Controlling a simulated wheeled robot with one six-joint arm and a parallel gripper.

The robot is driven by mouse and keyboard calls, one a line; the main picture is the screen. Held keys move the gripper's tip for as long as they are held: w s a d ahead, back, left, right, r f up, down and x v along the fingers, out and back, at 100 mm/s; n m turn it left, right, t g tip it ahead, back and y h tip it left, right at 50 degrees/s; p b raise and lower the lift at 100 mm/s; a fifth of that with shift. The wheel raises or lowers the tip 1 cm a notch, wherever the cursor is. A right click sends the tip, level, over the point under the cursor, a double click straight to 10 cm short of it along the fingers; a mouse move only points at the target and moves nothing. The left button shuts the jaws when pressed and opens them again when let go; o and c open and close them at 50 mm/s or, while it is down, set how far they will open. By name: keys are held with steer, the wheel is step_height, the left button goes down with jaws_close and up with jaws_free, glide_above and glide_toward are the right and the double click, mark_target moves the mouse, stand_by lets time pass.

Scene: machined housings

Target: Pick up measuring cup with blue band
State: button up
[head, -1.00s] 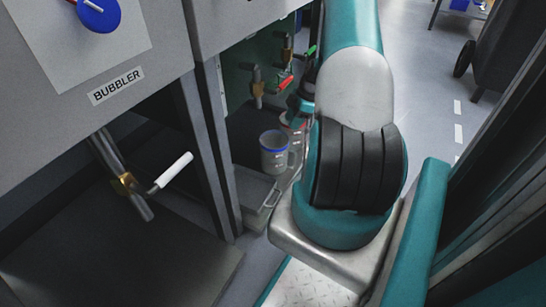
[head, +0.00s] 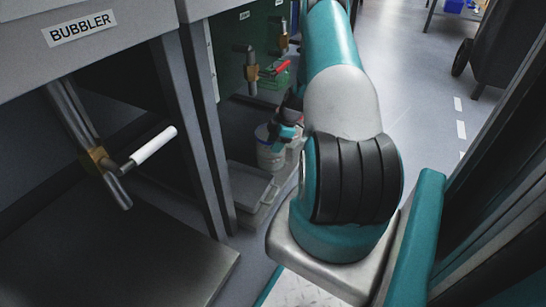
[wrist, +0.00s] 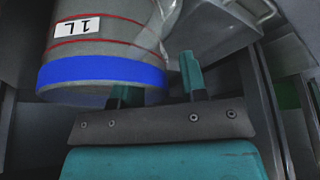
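The measuring cup with the blue band (wrist: 100,72) is large at the upper left of the wrist view, upside down in the picture, with red lines and a "1 L" label. Its handle shows to the right of its body. In the head view the cup (head: 268,160) stands in the bay, its top partly covered by my gripper (head: 288,130). In the wrist view my gripper (wrist: 160,82) is open, its fingers apart. The left finger is partly hidden behind the cup's rim; the right finger is clear beside it, near the handle. Contact cannot be told.
A grey tray (head: 245,186) lies in front of the cup. Open floor (head: 420,110) lies at the right.

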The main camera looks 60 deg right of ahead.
steer(key=shift+w+a+f, duration=0.15)
steer(key=shift+f, duration=0.4)
steer(key=shift+r, duration=0.1)
jaws_close()
steer(key=shift+r, duration=0.15)
